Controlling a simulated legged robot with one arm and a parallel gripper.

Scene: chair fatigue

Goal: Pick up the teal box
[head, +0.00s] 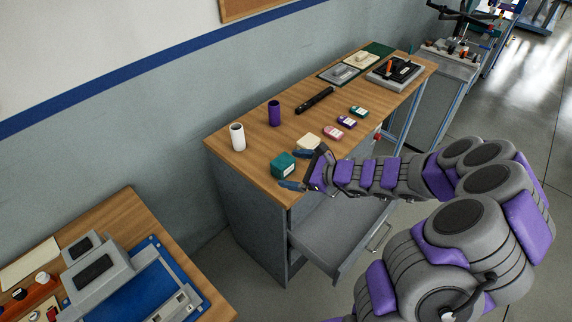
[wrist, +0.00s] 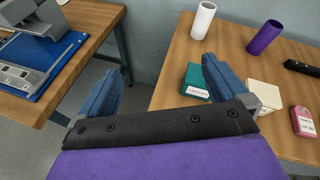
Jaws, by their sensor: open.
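The teal box (head: 284,166) stands near the front left corner of the wooden-topped desk. It has a pale label on its front. In the wrist view the teal box (wrist: 196,82) is partly hidden behind the right finger. My gripper (head: 299,168) is open and empty. In the head view its blue fingers appear beside the box, one near its back right and one at its front. In the wrist view my gripper (wrist: 162,88) has the gap between its fingers left of most of the box. I cannot tell whether a finger touches the box.
A white cylinder (head: 237,137), a purple cylinder (head: 274,113) and a cream box (head: 308,142) stand near the teal box. A black tool (head: 315,100) and small boxes lie farther back. An open drawer (head: 340,235) juts out below. Another bench (head: 125,205) stands left across a gap.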

